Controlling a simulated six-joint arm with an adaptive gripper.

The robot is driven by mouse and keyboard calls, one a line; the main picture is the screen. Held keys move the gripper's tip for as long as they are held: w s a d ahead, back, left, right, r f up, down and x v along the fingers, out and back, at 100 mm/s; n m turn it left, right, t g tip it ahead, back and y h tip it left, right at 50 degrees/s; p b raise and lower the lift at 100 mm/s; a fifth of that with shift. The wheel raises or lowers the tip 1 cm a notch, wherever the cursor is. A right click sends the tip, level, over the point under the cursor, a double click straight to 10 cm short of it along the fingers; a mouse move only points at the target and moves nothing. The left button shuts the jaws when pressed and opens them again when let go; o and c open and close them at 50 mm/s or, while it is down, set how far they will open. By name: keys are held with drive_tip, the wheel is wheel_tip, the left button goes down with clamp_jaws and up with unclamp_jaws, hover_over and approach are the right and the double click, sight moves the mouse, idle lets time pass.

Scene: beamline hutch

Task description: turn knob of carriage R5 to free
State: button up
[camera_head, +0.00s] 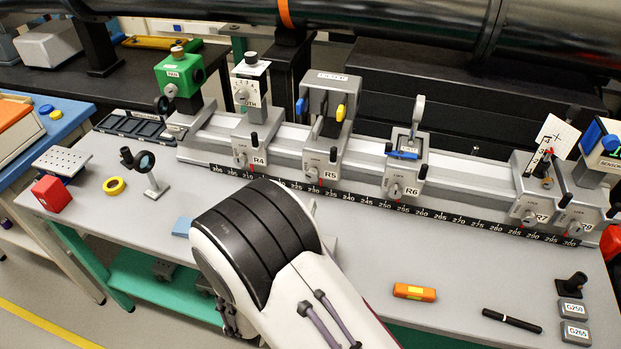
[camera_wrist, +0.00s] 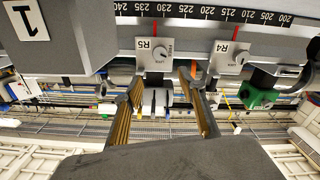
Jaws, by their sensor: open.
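Carriage R5 (camera_head: 325,150) sits on the grey rail between R4 and R6, with a round grey knob (camera_head: 313,172) low on its front. In the wrist view this knob (camera_wrist: 157,58) shows beside the R5 label, with small lettering around it. Its pointer setting is too small to read surely. My gripper (camera_wrist: 166,78) is open and empty. Its two fingers appear on either side below the knob in that picture, and I see no contact. In the head view my white and black arm hides the gripper.
Carriage R4 (camera_head: 250,145) with its knob (camera_wrist: 222,70) is close beside R5. R6 (camera_head: 402,175) and R7 (camera_head: 535,200) stand farther right. Dark levers stick out near the knobs. A scale strip (camera_head: 455,218) runs along the rail front. An orange box (camera_head: 414,292) lies on the bench.

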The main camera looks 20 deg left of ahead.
sight(311, 177)
drive_tip(key=shift+f, duration=0.7)
drive_tip(key=shift+w, duration=6)
drive_tip(key=c, duration=1.1)
